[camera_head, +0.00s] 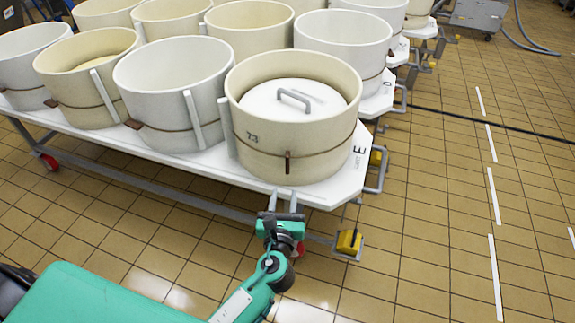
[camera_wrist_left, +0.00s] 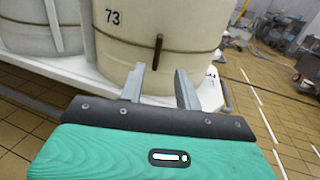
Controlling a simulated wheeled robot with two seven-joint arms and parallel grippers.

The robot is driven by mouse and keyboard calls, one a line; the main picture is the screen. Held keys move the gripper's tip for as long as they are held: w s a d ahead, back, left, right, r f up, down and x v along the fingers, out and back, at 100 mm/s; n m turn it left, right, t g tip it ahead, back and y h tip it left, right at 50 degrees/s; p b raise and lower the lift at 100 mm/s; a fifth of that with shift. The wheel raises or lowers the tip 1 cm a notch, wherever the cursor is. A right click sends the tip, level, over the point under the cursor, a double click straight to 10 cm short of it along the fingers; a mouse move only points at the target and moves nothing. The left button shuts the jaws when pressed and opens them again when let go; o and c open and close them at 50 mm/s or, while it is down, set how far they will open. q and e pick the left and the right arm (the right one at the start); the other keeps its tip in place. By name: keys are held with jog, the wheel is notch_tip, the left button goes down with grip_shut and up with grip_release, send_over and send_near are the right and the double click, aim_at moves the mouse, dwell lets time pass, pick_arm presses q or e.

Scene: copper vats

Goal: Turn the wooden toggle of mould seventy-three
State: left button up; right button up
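Mould seventy-three (camera_head: 262,155) is a cream round tub marked 73, with a white lid and grey handle inside it. It stands at the near right corner of a white trolley top. Its brown wooden toggle (camera_head: 288,162) hangs upright on the cord around the front; it also shows in the left wrist view (camera_wrist_left: 158,50). My left gripper (camera_head: 283,194) is open and empty, below and in front of the toggle, apart from it. In the left wrist view its two grey fingers (camera_wrist_left: 158,85) point toward the mould, with the toggle above the gap between them. My right gripper is out of view.
Several similar tubs stand close together on the trolley (camera_head: 335,190), to the left and behind. A white tub (camera_head: 172,95) with a strap stands left of mould seventy-three. A yellow caster part (camera_head: 348,242) is at the trolley's corner. Tiled floor is free to the right.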

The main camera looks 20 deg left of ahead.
aim_at(287, 160)
pick_arm(q)
jog(key=x, duration=1.3)
jog(key=shift+w+a, duration=0.15)
jog(key=shift+w, duration=0.2)
grip_shut()
